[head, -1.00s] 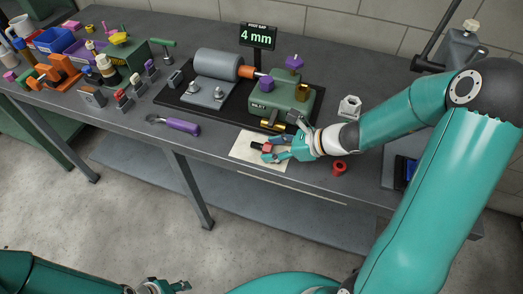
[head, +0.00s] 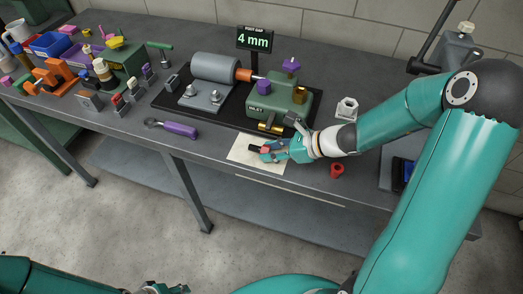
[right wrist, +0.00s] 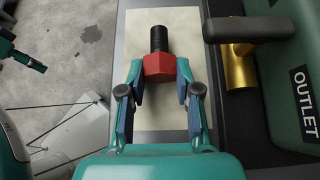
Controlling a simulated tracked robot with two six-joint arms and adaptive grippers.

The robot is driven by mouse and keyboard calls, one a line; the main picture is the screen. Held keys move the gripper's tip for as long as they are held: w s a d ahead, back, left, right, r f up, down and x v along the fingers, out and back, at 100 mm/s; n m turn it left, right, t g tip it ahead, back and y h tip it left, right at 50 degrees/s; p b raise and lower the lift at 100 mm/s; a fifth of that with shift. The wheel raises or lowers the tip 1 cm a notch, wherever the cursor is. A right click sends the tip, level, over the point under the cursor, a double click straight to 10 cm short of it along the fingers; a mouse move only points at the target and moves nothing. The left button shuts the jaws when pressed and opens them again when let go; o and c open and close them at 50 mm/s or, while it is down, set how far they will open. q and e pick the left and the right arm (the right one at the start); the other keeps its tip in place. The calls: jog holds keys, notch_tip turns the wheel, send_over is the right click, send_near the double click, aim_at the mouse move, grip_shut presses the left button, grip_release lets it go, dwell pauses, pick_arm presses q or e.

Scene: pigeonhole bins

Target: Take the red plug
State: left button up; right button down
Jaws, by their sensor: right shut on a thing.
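The red plug (right wrist: 159,68) has a red hex head and a black threaded shank (right wrist: 159,39). In the right wrist view my right gripper (right wrist: 160,76) has its two fingers on opposite sides of the red head, shut on it, and the thread points away from the palm. In the head view the plug (head: 265,149) is over the pale mat (head: 245,155), in the fingers of my right gripper (head: 270,152). I cannot tell whether it touches the mat. Only part of my left gripper (head: 168,288) shows at the bottom edge.
The green block (head: 280,103) marked OUTLET, with a brass fitting (head: 270,128), stands just behind the mat. A red ring-like piece (head: 337,170) and a pale nut-like piece (head: 347,108) are nearby. A purple-handled tool (head: 180,130) lies left. The sign (head: 254,38) reads 4 mm.

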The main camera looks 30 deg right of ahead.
jog(key=shift+r+p, duration=0.4)
jog(key=shift+r, duration=0.25)
notch_tip(320, 180, up, 7)
jog(key=p, duration=0.5)
jog(key=shift+f, duration=0.2)
